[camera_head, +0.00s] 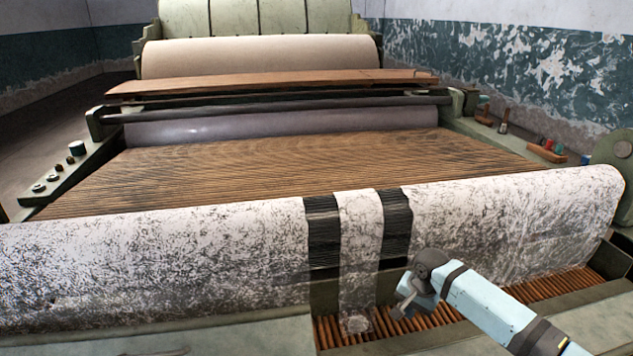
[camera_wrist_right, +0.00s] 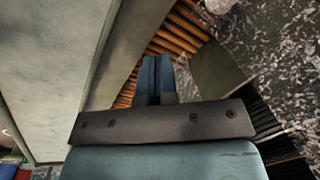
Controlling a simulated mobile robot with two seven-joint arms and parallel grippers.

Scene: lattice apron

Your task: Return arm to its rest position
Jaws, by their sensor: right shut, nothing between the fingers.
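My right arm, pale blue with dark bands, comes in from the lower right of the head view. Its gripper (camera_head: 403,303) is over the front of the machine, just right of a hanging strip of mottled white fabric (camera_head: 358,255). In the right wrist view the blue fingers of the gripper (camera_wrist_right: 156,68) are together with nothing between them. They point toward the brown slats (camera_wrist_right: 183,38). Whether they touch anything is not clear. My left gripper is not in view.
A mottled white fabric roll (camera_head: 150,255) spans the front, with two black bands (camera_head: 322,232) near its middle. Brown slats (camera_head: 545,287) lie below, behind a pale green front ledge (camera_head: 230,340). Small tools and spools (camera_head: 545,150) sit on the right side rail.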

